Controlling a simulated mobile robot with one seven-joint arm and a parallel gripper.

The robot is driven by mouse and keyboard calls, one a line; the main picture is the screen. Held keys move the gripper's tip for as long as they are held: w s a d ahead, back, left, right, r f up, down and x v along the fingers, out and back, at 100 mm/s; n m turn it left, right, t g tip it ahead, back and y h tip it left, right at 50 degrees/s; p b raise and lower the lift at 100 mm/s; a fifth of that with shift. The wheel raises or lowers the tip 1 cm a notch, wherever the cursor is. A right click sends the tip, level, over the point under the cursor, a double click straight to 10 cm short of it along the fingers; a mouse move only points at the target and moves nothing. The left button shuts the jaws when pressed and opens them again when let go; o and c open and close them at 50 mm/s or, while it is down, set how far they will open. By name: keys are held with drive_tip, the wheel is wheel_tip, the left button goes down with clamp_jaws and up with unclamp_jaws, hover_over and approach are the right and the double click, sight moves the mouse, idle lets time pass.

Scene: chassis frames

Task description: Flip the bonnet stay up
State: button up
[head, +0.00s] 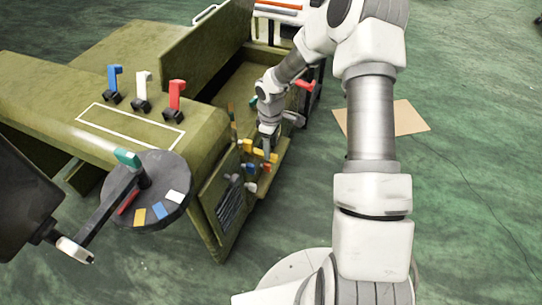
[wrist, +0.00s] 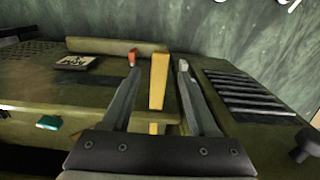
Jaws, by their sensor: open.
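A yellow upright bar (wrist: 158,82) stands between the two fingers of my gripper (wrist: 158,64) in the wrist view. I cannot tell for sure that it is the bonnet stay. My gripper is open, with a visible gap between the bar and each finger. A small red tip shows at the left fingertip. In the head view my gripper (head: 268,148) points down at the near end of the olive-green chassis (head: 215,130), close to small yellow parts (head: 250,147). The arm and wrist partly hide this spot. A raised green panel (head: 205,45) stands on the chassis.
Blue (head: 114,78), white (head: 141,85) and red (head: 176,93) levers stand on the chassis top. A dark disc (head: 165,205) with coloured pads is at the left. A dark slatted grille (wrist: 245,95) lies right of my gripper. Open floor lies right.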

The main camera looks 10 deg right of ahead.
drive_tip(key=shift+f+b, duration=0.35)
drive_tip(key=shift+f, duration=1.3)
clamp_jaws()
